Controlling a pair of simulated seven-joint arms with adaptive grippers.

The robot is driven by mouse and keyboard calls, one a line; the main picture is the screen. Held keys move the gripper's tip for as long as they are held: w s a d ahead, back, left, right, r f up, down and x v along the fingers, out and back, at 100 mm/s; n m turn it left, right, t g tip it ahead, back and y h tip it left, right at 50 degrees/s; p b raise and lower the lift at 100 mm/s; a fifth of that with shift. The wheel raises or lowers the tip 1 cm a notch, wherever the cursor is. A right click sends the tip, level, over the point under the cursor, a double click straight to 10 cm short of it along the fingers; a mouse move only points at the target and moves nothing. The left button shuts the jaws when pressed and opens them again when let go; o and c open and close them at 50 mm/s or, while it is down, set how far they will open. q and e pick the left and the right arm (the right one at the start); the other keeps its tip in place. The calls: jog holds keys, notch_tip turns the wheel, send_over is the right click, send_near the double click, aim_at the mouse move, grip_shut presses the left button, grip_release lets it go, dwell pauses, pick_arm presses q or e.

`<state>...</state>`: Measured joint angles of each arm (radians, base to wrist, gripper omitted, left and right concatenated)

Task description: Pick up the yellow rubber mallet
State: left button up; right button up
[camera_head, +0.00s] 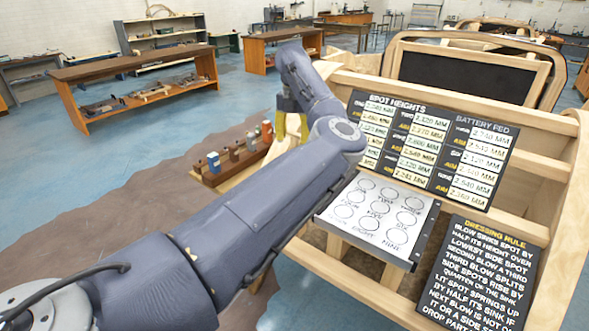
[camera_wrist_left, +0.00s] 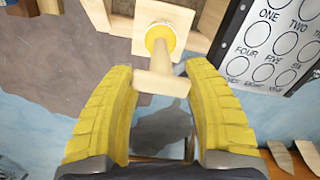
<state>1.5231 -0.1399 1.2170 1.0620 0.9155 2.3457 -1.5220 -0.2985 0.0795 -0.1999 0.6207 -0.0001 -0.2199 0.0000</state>
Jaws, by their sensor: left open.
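In the left wrist view a pale T-shaped piece with a yellow round part (camera_wrist_left: 160,38) stands on a pale wooden block; it looks like the yellow mallet, seen nearly end-on. Its pale crossbar (camera_wrist_left: 161,83) lies between the yellow fingers of my left gripper (camera_wrist_left: 160,70), with a gap visible on each side. The fingers are open. In the head view the left gripper (camera_head: 292,116) shows only partly behind my arm, above the end of the tool rack, and the mallet cannot be made out there. My right gripper is not in view.
A wooden rack holds a blue tool (camera_head: 214,161), brown tools and an orange-red one (camera_head: 267,132). A white panel of numbered circles (camera_head: 378,215) sits right of my forearm, inside a wooden frame (camera_head: 560,125). Workbenches (camera_head: 140,78) are farther back.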

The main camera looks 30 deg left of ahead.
pick_arm(q)
jog(key=shift+w+f, duration=0.15)
jog(key=shift+f, duration=2.65)
jog(key=shift+c, duration=0.3)
grip_shut()
